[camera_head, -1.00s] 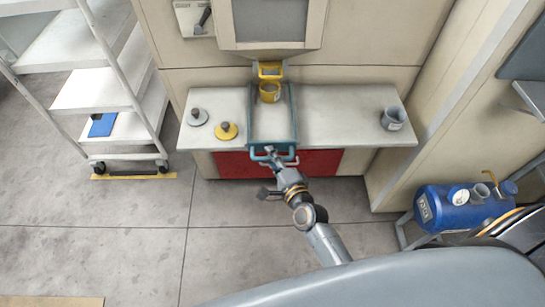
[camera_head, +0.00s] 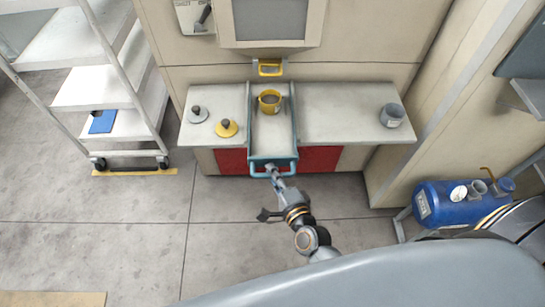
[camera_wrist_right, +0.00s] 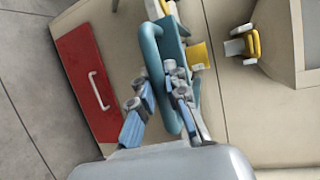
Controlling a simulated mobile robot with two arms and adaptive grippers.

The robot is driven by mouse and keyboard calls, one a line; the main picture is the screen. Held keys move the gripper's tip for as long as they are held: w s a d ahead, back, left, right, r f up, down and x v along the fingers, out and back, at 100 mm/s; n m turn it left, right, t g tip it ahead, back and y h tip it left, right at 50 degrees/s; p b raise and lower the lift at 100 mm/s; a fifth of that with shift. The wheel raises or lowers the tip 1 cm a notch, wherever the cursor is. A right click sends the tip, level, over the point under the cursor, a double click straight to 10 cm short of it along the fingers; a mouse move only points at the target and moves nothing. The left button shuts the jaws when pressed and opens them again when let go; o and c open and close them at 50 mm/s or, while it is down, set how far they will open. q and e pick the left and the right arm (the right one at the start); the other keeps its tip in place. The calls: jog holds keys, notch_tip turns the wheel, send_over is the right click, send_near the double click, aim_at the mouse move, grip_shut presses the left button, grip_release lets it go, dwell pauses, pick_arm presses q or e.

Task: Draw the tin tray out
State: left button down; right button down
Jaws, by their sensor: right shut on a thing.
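The tin tray (camera_head: 272,132) is a long pale tray with teal sides, lying across the counter and projecting past its front edge. A yellow tin (camera_head: 268,104) stands upright on its back part. My right gripper (camera_head: 272,171) is at the tray's teal front handle (camera_head: 255,170) and shut on it. In the right wrist view the teal handle (camera_wrist_right: 160,70) runs between the fingers (camera_wrist_right: 157,104). The fingers hide part of it. My left gripper is not in view.
A yellow bracket (camera_head: 270,68) is on the wall behind the tray. A blue tank (camera_head: 455,203) stands at right. The floor in front is clear.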

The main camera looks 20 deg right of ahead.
jog(key=s+a+p, duration=0.1)
jog(key=s+a, duration=0.3)
jog(key=s, duration=0.9)
jog(key=shift+s, duration=0.3)
jog(key=c, duration=1.6)
grip_release()
jog(key=v, duration=1.2)
jog(key=shift+f, duration=0.1)
